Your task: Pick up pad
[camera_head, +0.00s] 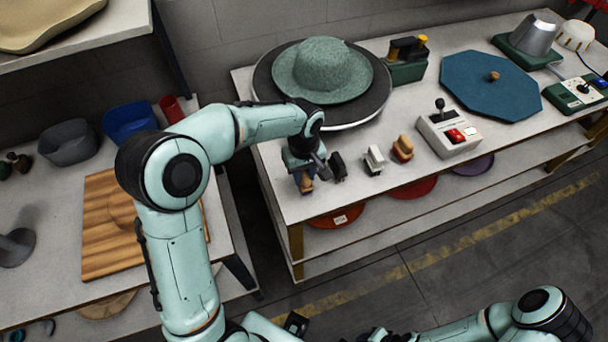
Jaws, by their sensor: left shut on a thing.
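My left gripper (306,174) points down at the front left of the middle table. It is shut on a small pad with a tan wooden part (307,184), which shows just below the fingers. The fingers hide much of this pad, and I cannot tell whether it touches the tabletop. Beside it to the right stand a black pad (338,166), a white and grey pad (374,160) and a brown and red pad (403,148).
Behind the gripper, a green felt hat (323,67) rests on a round dark stand (268,84). A control box (448,134) with a lever stands to the right of the pads. A blue octagonal board (490,86) lies farther right. The tabletop's front edge is close.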

